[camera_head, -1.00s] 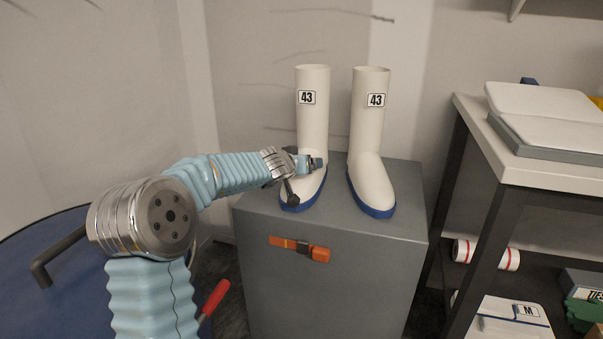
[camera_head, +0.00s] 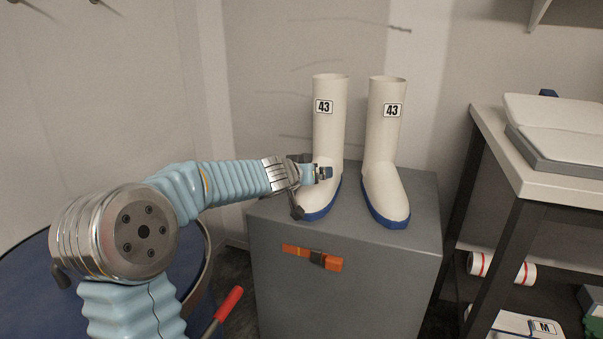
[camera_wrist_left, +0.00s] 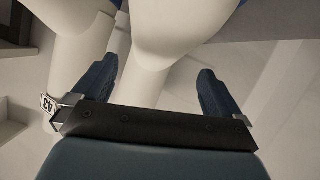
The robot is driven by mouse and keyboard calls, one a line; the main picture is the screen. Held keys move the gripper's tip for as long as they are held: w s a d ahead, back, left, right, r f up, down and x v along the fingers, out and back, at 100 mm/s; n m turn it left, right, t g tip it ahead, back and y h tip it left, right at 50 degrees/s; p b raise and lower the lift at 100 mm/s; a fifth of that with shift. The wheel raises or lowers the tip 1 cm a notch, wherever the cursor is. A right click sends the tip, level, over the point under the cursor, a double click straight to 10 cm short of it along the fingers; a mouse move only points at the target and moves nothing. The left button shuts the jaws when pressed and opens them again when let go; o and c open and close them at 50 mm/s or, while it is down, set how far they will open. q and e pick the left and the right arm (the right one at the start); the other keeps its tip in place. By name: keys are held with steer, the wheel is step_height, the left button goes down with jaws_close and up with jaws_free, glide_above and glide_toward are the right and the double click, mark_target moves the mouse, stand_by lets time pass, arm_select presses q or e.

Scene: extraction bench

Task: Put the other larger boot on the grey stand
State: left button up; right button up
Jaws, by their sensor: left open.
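Two tall white boots with blue soles and "43" labels stand upright side by side on the grey stand (camera_head: 340,285). The left boot (camera_head: 329,125) and the right boot (camera_head: 385,150) are a small gap apart, toes toward me. My left gripper (camera_head: 311,188) is open at the left boot's ankle and hides part of its foot. In the left wrist view, the open fingers (camera_wrist_left: 158,88) have a white boot (camera_wrist_left: 180,30) beyond and between them, with no clear grip on it. The other boot (camera_wrist_left: 72,55) shows at the left. My right gripper is not in view.
An orange strap with a dark buckle (camera_head: 313,257) is on the stand's front. A bench (camera_head: 500,145) with a pale padded case (camera_head: 555,125) stands at the right, with rolls and boxes below. A blue round surface (camera_head: 30,290) and red handle (camera_head: 229,303) are at the lower left.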

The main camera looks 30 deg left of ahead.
arm_select(q)
steer(key=p+v, duration=0.1)
steer(key=v, duration=0.4)
steer(key=shift+w+r, duration=0.1)
steer(key=shift+s, duration=0.45)
